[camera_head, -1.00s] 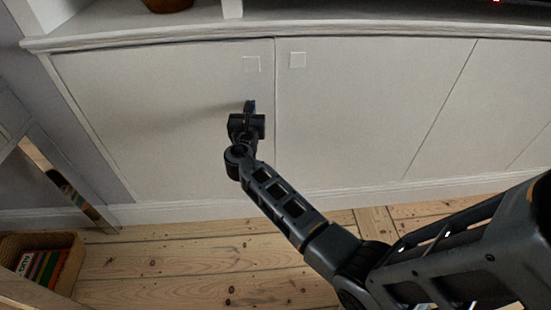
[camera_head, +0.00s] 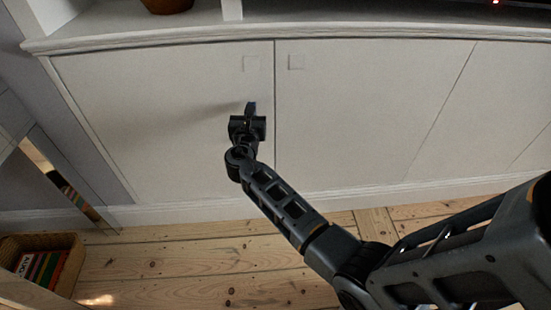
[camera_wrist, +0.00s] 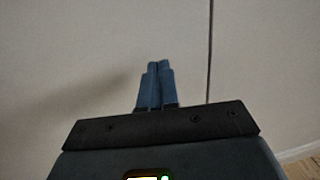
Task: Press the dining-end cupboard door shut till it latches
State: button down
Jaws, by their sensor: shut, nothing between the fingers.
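The dining-end cupboard door is most likely the left white door (camera_head: 150,120), the one at my gripper. It looks flush with the neighbouring door (camera_head: 350,120), with a thin dark seam between them. My gripper (camera_head: 251,106) is in front of this door near its right edge, below the small square plate (camera_head: 252,64). In the wrist view my blue fingers (camera_wrist: 159,85) are together and empty, pointing at the white door face (camera_wrist: 70,60), left of the seam. I cannot tell whether the fingertips touch it, or whether the latch is caught.
A shelf ledge (camera_head: 130,40) runs above the doors, with a brown pot (camera_head: 167,5) on it. A wicker basket (camera_head: 68,280) of books stands on the floor at lower left, near a leaning mirror-like panel (camera_head: 62,185). The floorboards (camera_head: 190,265) in front are mostly clear.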

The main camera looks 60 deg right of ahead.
jog(key=p+v, duration=0.4)
jog(key=v, duration=0.7)
jog(key=shift+a, duration=0.25)
jog(key=shift+s, duration=0.15)
dwell(0.8)
